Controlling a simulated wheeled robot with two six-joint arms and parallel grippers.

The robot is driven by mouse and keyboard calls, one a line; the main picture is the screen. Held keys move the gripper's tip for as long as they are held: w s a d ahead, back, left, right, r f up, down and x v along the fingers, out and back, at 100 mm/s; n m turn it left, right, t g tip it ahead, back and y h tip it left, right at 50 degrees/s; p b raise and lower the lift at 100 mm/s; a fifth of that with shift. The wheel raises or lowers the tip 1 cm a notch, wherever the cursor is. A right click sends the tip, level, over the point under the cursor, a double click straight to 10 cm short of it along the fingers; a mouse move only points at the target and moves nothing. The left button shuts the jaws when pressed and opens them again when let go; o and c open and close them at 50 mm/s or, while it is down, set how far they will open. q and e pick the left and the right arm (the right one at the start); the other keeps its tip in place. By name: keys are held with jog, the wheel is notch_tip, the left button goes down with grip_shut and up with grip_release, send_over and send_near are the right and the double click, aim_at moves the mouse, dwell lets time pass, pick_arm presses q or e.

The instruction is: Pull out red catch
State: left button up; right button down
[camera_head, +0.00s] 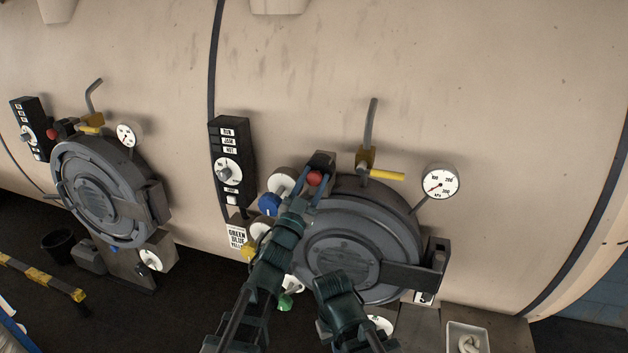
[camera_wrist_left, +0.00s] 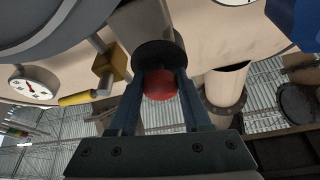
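The red catch (camera_head: 314,178) is a round red knob at the upper left edge of the large grey round door (camera_head: 345,245) in the head view. In the left wrist view, the red knob (camera_wrist_left: 161,85) sits at the end of a dark cylindrical housing (camera_wrist_left: 158,52). My left gripper (camera_head: 312,190) reaches it from below left. Its two blue-grey fingers (camera_wrist_left: 160,92) stand apart, one on each side of the knob. They are very close to it, and I cannot tell if they touch. Part of my right arm shows before the door; its fingers do not show.
A yellow-handled valve (camera_head: 386,175) and a pressure gauge (camera_head: 440,183) stand right of the catch. A black control panel (camera_head: 231,165) and a blue knob (camera_head: 269,204) are to its left. A second round door (camera_head: 98,190) is farther left. A white tray (camera_head: 468,338) sits low right.

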pick_arm(q)
grip_shut()
dwell(1.0)
